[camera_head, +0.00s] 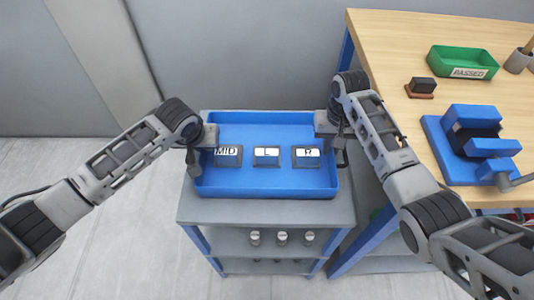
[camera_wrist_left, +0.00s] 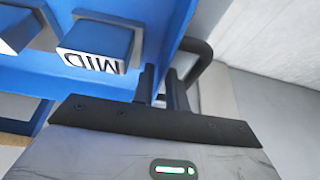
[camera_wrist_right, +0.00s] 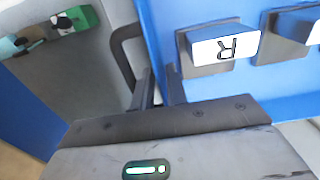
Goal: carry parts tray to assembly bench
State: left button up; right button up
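The blue parts tray (camera_head: 265,188) rests on the top of a grey cart. It holds blocks marked MID (camera_head: 228,156), L (camera_head: 267,156) and R (camera_head: 307,157), each on a dark base. My left gripper (camera_head: 193,160) is at the tray's left side, by a dark handle loop (camera_wrist_left: 204,58). My right gripper (camera_head: 340,145) is at its right side, by a matching handle (camera_wrist_right: 118,50). In both wrist views a narrow gap shows between the fingers. The fingers partly hide the handles, so I cannot tell whether they are closed on them.
The wooden assembly bench (camera_head: 400,40) stands to the right. It carries a green PASSED tray (camera_head: 463,62), a small dark block on a brown base (camera_head: 421,87) and a blue vise (camera_head: 470,140). The cart (camera_head: 262,212) has several small cylinders on a lower shelf.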

pick_arm(q)
jog(key=shift+w+f, duration=0.1)
jog(key=shift+f, duration=0.05)
pick_arm(e)
jog(key=shift+f, duration=0.15)
pick_arm(q)
grip_shut()
pick_arm(e)
grip_shut()
dwell(1.0)
